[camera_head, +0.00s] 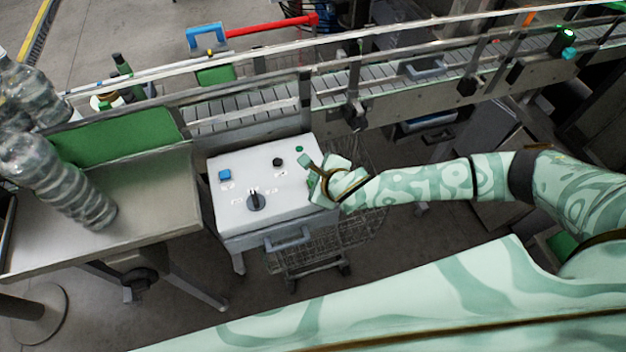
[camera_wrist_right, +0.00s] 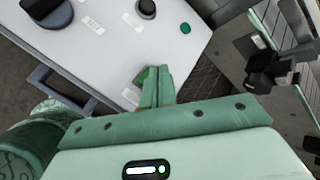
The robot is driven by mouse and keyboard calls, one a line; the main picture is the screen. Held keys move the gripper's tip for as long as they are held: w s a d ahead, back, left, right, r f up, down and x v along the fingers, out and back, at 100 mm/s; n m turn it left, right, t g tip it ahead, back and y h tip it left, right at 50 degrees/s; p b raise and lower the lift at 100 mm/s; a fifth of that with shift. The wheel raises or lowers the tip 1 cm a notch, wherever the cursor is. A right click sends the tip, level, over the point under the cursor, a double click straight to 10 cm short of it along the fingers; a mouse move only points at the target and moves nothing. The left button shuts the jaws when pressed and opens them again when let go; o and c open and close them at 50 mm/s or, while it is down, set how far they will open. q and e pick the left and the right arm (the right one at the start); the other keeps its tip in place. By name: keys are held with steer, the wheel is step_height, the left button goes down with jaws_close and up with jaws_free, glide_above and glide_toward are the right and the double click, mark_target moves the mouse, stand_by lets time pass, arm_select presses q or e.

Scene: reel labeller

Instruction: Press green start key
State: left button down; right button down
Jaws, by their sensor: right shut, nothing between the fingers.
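The white control box (camera_head: 236,222) stands in front of the conveyor. In the right wrist view, a darker green patch, which looks like the green start key (camera_wrist_right: 146,75), shows at the left of my fingertips, mostly hidden by them. A small round green button or lamp (camera_wrist_right: 185,28) sits near the panel's edge, apart from the fingers; it also shows in the head view (camera_head: 299,149). My right gripper (camera_wrist_right: 157,72) is shut and empty, with its tips over the panel close to the green patch. I cannot tell whether they touch it. My left gripper is out of view.
The panel also holds a blue key (camera_head: 224,175), a black knob (camera_head: 277,162) and a black rotary switch (camera_head: 256,202). The conveyor (camera_head: 250,112) runs behind the box. A metal table (camera_head: 150,190) with clear bottles (camera_head: 60,180) stands at the left.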

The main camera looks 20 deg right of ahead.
steer(key=shift+f, duration=0.15)
steer(key=shift+f, duration=0.3)
steer(key=shift+f, duration=0.45)
stand_by(0.7)
stand_by(0.4)
steer(key=shift+r+p, duration=0.9)
steer(key=shift+p, duration=0.2)
step_height(320, 180, up, 5)
steer(key=p, duration=0.6)
